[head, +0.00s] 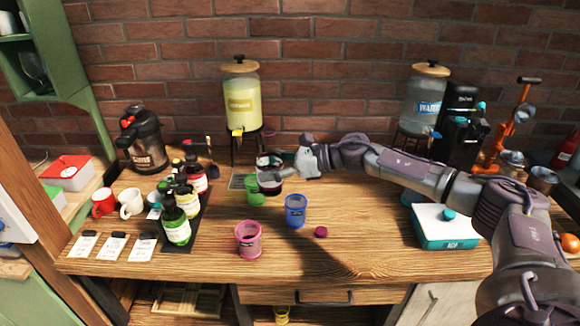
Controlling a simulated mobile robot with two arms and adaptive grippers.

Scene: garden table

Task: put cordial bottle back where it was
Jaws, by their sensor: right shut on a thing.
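My right gripper (278,175) reaches in from the right and is shut on a dark cordial bottle (268,186). The bottle is partly hidden by the fingers, and its exact tilt is hard to tell. It is just behind and above the green cup (255,192); I cannot tell whether they touch. Other bottles stand on a dark tray (203,222) at the left: a green one (176,226), a yellow-labelled one (187,202) and a red one (196,180). My left gripper is not in view.
A blue cup (296,211), a pink cup (248,239) and a small magenta lid (321,232) stand in the middle. Mugs (131,203) and white cards (112,247) lie left. A teal-and-white box (445,227) is right. Dispensers (241,95) stand behind. Front centre-right is clear.

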